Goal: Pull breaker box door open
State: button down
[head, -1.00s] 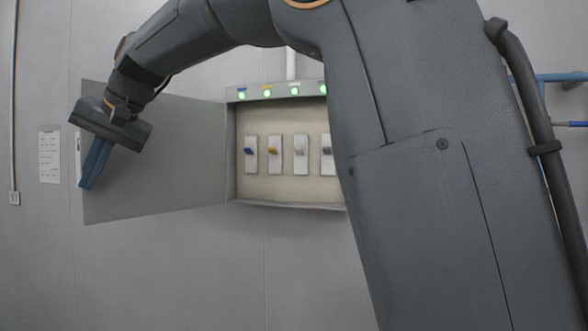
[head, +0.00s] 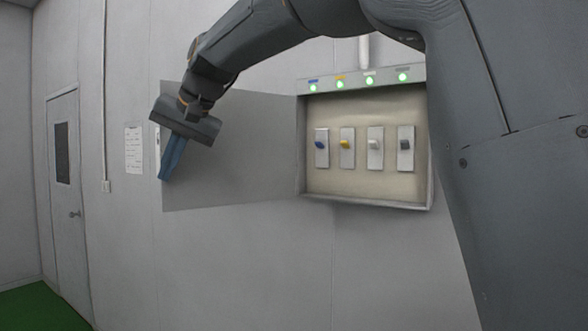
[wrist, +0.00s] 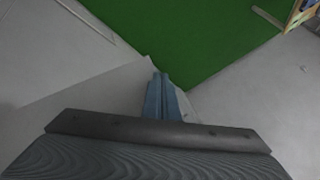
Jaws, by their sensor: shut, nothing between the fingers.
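The breaker box (head: 366,190) is on the wall right of centre in the head view. Its grey door (head: 240,150) stands wide open, swung out to the left. Inside the box are several switches with blue, yellow, white and dark grey knobs. My gripper (head: 168,172) has blue fingers, shut with nothing between them, and hangs by the outer edge of the door, overlapping it in the head view. I cannot tell whether the fingers touch the door. In the wrist view the gripper's fingers (wrist: 163,98) are together, beside the tip of a pale grey panel.
Green lights (head: 370,81) glow along the box's top. A white paper sheet (head: 134,150) hangs on the wall left of the door. A grey room door (head: 68,190) is at the far left. Green floor (head: 45,308) shows at lower left and is clear there.

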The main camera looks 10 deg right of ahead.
jog(key=s+r+b, duration=0.4)
jog(key=s+r, duration=0.4)
jog(key=s, duration=0.1)
jog(key=w+d+f+h+b, duration=0.1)
jog(key=d+f, duration=0.4)
jog(key=f, duration=0.6)
jog(key=w+d+f+g+h, duration=0.15)
jog(key=d+f, duration=0.35)
jog(key=f, duration=0.5)
jog(key=w+d+f+h+b, duration=0.15)
jog(key=d+f, duration=0.35)
jog(key=f, duration=0.6)
jog(key=s+d+f, duration=0.5)
jog(key=s+f, duration=0.1)
jog(key=f, duration=0.3)
jog(key=s+d+f+g+b, duration=0.1)
jog(key=s+d+f, duration=0.4)
jog(key=f, duration=0.4)
jog(key=s+d+f+g+h+b, duration=0.1)
jog(key=s+d+f, duration=0.5)
jog(key=f, duration=0.3)
jog(key=shift+s+f, duration=0.25)
jog(key=shift+s, duration=0.6)
